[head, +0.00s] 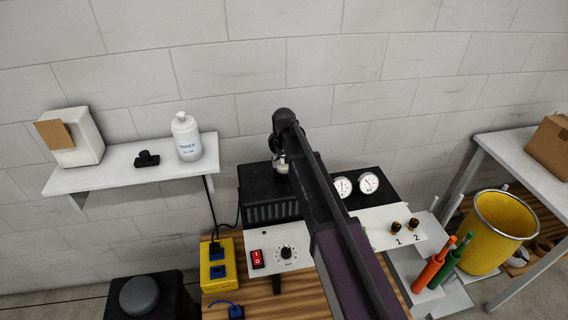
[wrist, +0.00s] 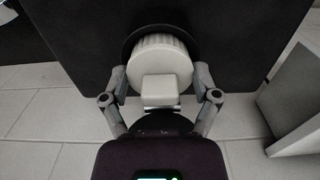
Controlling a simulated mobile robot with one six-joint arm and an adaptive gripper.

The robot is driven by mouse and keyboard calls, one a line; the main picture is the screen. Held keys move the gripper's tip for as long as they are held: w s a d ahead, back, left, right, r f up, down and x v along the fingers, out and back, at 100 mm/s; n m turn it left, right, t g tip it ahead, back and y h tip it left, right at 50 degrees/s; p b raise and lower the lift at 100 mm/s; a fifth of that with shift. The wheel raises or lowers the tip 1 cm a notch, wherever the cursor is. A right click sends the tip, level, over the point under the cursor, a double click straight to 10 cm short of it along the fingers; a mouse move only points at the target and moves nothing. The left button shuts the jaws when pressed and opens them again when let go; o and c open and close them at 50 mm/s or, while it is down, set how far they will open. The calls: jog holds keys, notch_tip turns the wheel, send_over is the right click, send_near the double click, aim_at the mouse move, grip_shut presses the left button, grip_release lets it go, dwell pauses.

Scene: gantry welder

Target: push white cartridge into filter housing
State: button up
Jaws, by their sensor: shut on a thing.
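The white cartridge (wrist: 160,60) is round with a ribbed rim and a square block on its near face. In the wrist view it sits at the round black opening of the filter housing (wrist: 130,47), whose dark rim shows around its upper part. How deep it sits I cannot tell. My gripper (wrist: 160,88) has its fingers on the left and right of the cartridge, shut on it. In the head view only a small pale part of the cartridge (head: 281,163) shows above the black welder box (head: 268,195); my arm hides much of that area.
A white bottle (head: 186,137) and a white box (head: 72,137) stand on the wall shelf (head: 110,178) at left. Gauges (head: 368,183) and a switch panel (head: 270,256) are near my arm. A yellow bucket (head: 490,240) and orange and green tools (head: 435,265) stand at right.

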jog(key=shift+f+b, duration=0.45)
jog(key=shift+f, duration=0.05)
jog(key=shift+s+f, duration=0.1)
jog(key=shift+s, duration=0.1)
jog(key=shift+d+f+b, duration=0.1)
jog(key=shift+b, duration=0.25)
jog(key=shift+o, duration=0.4)
jog(key=shift+f, duration=0.2)
jog(key=o, duration=0.9)
jog(key=shift+r, duration=0.1)
